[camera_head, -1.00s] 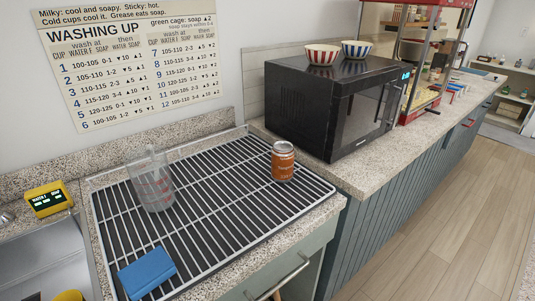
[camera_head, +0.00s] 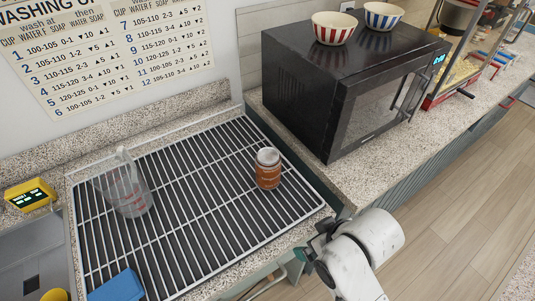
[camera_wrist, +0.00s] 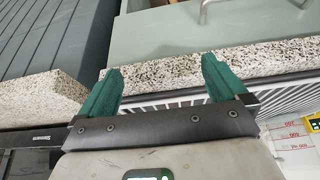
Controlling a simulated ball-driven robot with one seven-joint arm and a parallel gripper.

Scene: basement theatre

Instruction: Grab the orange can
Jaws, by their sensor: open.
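The orange can (camera_head: 267,168) stands upright on the wire drying rack (camera_head: 215,215), near its right side, with a pale lid on top. My gripper (camera_head: 304,254) is at the front edge of the counter, below and to the right of the can in the head view, and apart from it. In the wrist view my gripper (camera_wrist: 158,85) shows two green fingers spread wide, open and empty, facing the speckled counter edge. The can does not show in the wrist view.
A clear measuring jug (camera_head: 126,188) stands left on the rack, and a blue sponge (camera_head: 116,286) lies at its front. A black microwave (camera_head: 350,90) with two striped bowls stands right of the rack. A yellow device (camera_head: 30,195) sits by the sink (camera_head: 30,265).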

